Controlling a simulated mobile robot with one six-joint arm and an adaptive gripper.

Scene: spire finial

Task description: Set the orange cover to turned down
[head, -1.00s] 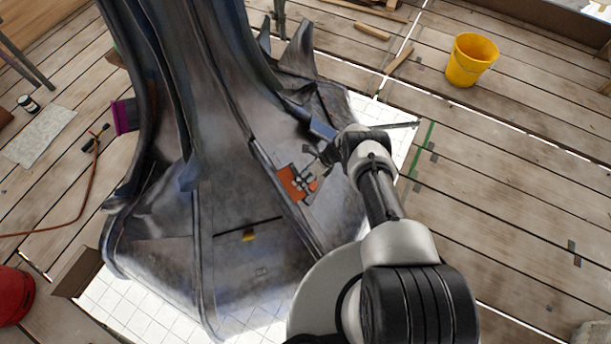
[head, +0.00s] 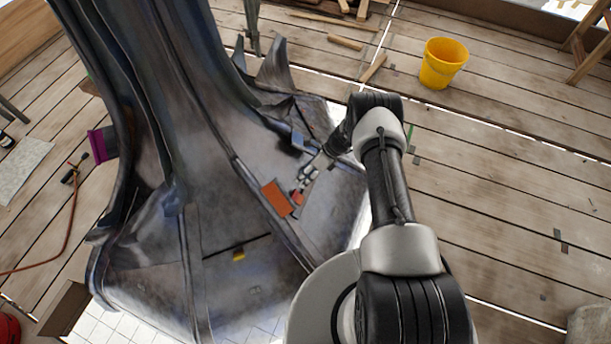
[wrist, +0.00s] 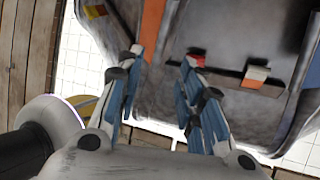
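The orange cover (head: 277,197) is a flat orange panel on the sloping dark metal skirt of the spire (head: 225,215). My gripper (head: 300,191) is just right of the cover in the head view, close to its right edge. In the wrist view an orange strip (wrist: 152,17), seemingly the cover, shows at the top, beyond my left finger. My gripper (wrist: 164,57) has its two blue-padded fingers spread there, with nothing between the tips. A small red piece (wrist: 197,60) shows behind the right fingertip; I cannot tell if they touch.
A yellow bucket (head: 443,63) stands on the planks behind. A hose (head: 72,215) lies at left. The deck at right is largely clear.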

